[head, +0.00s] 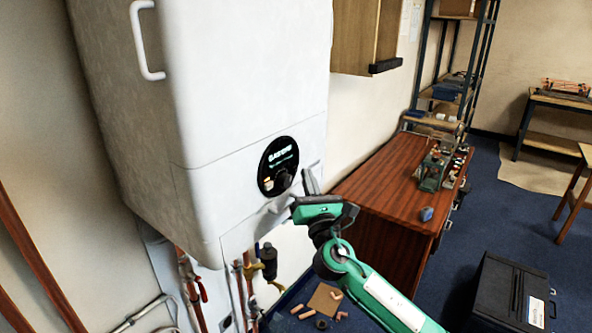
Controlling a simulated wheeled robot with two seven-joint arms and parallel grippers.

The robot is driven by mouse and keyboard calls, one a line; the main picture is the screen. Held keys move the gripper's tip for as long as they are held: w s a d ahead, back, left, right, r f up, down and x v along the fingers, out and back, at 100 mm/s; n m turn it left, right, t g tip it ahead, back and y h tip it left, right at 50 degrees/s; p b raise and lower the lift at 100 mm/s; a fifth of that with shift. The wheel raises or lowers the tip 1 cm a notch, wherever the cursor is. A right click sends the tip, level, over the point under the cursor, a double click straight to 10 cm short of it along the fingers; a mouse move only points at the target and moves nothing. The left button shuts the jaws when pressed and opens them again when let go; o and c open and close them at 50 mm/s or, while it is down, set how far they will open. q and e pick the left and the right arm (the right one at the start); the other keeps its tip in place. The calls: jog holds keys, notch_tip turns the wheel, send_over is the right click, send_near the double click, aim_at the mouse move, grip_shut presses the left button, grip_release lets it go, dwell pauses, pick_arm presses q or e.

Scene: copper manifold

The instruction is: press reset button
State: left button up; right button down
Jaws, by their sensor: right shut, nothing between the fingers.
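The white boiler (245,80) hangs on the wall at the left centre. Low on its front is a round black control panel (278,150) with pale lettering, a dark knob (283,181) and a small pale button-like square (268,184). I cannot read whether that square is the reset button. My right gripper (308,181) is shut and empty, just right of and slightly below the panel, close to the boiler front. Whether its fingertips touch the boiler is unclear. My left gripper is out of view.
Copper pipes and valves (269,262) hang below the boiler. A blue tray (281,302) with copper fittings sits underneath. A wooden bench (385,190) with a green vise stands to the right. A black case (507,290) is on the floor, lower right.

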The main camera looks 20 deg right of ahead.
jog(key=s, duration=0.1)
jog(key=s+d, duration=0.1)
jog(key=s, duration=0.1)
jog(key=s+d, duration=0.1)
jog(key=shift+s+d, duration=0.15)
jog(key=shift+d, duration=0.1)
dwell(0.7)
